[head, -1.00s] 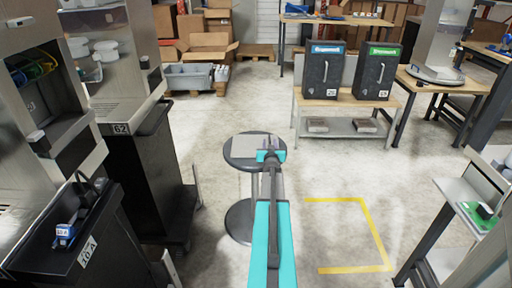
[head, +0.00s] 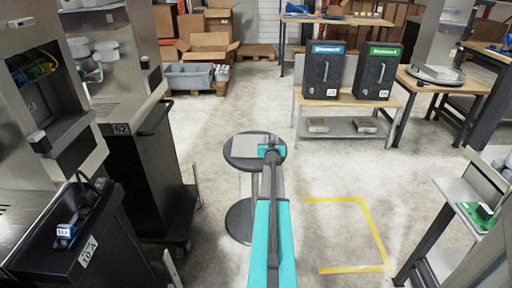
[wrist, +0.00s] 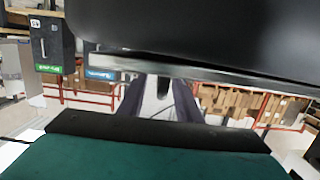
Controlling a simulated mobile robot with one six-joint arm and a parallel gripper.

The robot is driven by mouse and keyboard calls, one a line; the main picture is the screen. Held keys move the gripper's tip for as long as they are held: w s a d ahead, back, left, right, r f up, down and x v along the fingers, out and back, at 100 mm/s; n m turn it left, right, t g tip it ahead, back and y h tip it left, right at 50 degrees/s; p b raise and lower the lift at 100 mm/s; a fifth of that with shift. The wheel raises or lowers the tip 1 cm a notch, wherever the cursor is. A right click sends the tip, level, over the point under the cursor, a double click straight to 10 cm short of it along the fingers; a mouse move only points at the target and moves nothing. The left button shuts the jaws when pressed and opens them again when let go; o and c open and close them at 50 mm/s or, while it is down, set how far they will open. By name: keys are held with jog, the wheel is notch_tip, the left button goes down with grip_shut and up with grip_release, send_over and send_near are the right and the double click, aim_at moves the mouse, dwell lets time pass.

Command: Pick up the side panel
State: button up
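The side panel (head: 246,147) is a flat, light grey plate lying on the round dark stool top (head: 233,162) in the head view. My gripper (head: 269,150) is at the panel's right edge, low over the stool. The wrist view appears upside down. In it the two fingers of my gripper (wrist: 165,98) stand apart with a pale gap between them. Their tips come close to a thin grey strip (wrist: 230,74), likely the panel's edge, below a large dark surface. I cannot tell whether the fingers touch the panel.
Two dark dispenser bins, one blue-topped (head: 322,75) and one green-topped (head: 376,75), stand on a wooden bench behind. Dark cabinets and machines (head: 140,150) line the left. A small shelf (head: 470,205) stands at right. The floor with the yellow marking (head: 362,205) is clear.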

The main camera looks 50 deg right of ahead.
grip_shut()
dwell(1.5)
